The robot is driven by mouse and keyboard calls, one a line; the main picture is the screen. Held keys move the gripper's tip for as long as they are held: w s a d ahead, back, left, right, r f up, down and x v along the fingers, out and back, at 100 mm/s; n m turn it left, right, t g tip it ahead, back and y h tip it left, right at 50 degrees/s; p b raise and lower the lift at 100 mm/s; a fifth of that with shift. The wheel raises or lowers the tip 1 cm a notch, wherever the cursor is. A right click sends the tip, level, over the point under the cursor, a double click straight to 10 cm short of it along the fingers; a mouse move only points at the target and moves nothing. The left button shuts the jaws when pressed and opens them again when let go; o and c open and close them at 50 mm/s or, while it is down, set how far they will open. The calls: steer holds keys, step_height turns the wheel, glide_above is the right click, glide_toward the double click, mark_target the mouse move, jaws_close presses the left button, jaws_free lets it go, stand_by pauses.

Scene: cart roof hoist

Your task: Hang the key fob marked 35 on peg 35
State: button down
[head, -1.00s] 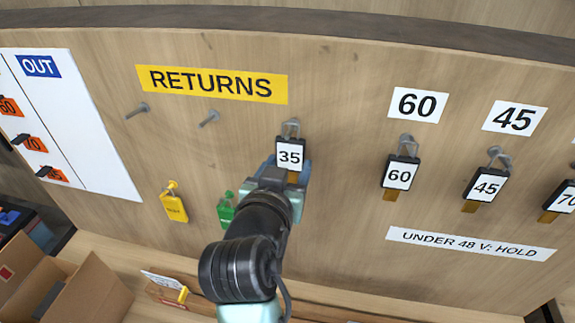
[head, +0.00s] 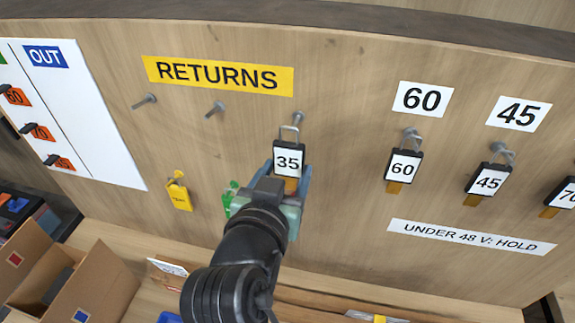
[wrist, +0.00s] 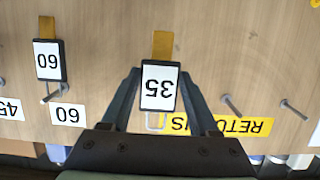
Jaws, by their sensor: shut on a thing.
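The key fob marked 35 (head: 288,158) is a black tag with a white label, a brown tab and a metal loop. My gripper (head: 290,190) is shut on it, with the fob upright and its loop upward. In the wrist view, the fob (wrist: 159,86) appears upside down between the fingers of my gripper (wrist: 160,78). No peg labelled 35 is in view.
Fobs 60 (head: 403,168) and 45 (head: 487,181) hang on pegs to the right. Two empty pegs (head: 214,109) are under the RETURNS sign (head: 217,76). Yellow (head: 179,196) and green (head: 229,196) tags hang lower left. An open carton (head: 105,285) stands below.

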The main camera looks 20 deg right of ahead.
steer(key=shift+s+a, duration=0.1)
steer(key=shift+s, duration=0.05)
steer(key=shift+s+a, duration=0.7)
steer(key=shift+s, duration=0.3)
steer(key=shift+s+a, duration=0.65)
steer(key=shift+s, duration=0.35)
